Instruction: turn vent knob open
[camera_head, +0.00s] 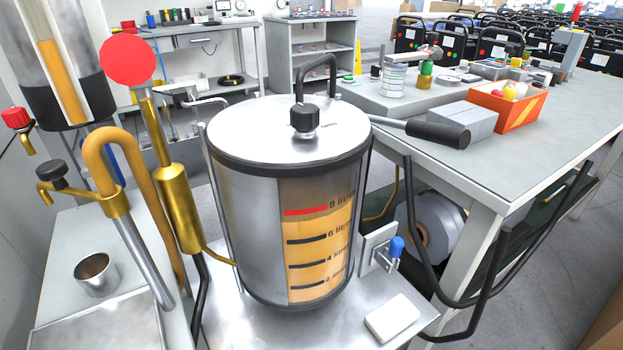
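A metal tank (237,205) with litre marks on an amber sight window stands in the middle. Nothing touches the knob. My gripper is not in view.
A curved black handle (320,66) rises behind the knob, and a lever with a black grip (438,133) sticks out right of the lid. Brass pipes (180,210) and a red disc (127,60) stand close on the left. A blue-handled valve (397,247) sits lower right.

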